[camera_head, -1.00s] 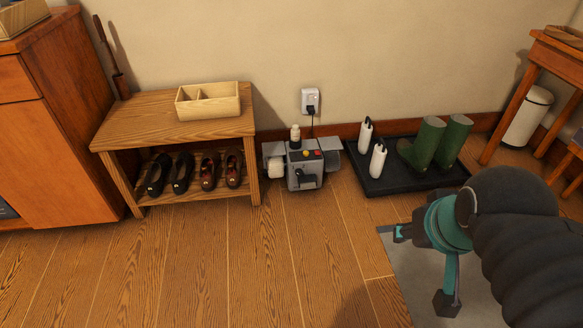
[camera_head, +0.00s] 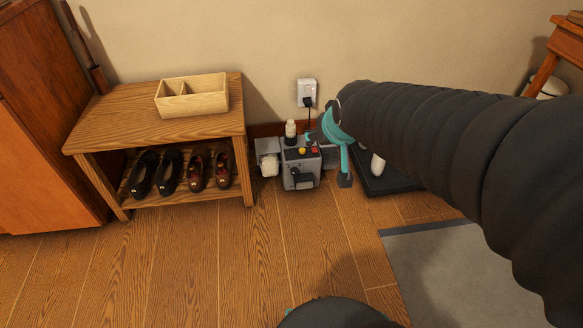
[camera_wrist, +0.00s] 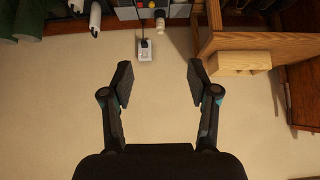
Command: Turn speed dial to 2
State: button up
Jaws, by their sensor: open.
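The grey machine (camera_head: 300,168) stands on the floor against the wall, with a red and a yellow control on its top and a black part on its front. I cannot make out the speed dial or its setting. The machine also shows at the top edge of the wrist view (camera_wrist: 160,8), upside down and cut off. My gripper (camera_head: 328,160) is at the machine's right side in the head view, partly hidden by my arm. In the wrist view my gripper (camera_wrist: 160,80) is open and empty, its two fingers apart with the wall beyond.
A wooden shoe bench (camera_head: 150,118) with an open box (camera_head: 192,98) stands left of the machine. A plugged outlet (camera_head: 307,92) is on the wall above. A black tray (camera_head: 378,182) lies to the right, mostly behind my arm.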

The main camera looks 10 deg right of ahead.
aim_at(295, 174)
jog(key=w+f+t+b, duration=0.5)
jog(key=w+f, duration=1.8)
jog(key=w, duration=0.2)
notch_tip(295, 174, down, 29)
jog(key=s+t+b, duration=0.3)
jog(key=t+b, duration=0.1)
jog(key=t, duration=0.1)
jog(key=w+b, duration=0.1)
jog(key=w, duration=1.3)
jog(key=shift+r, duration=0.1)
grip_shut()
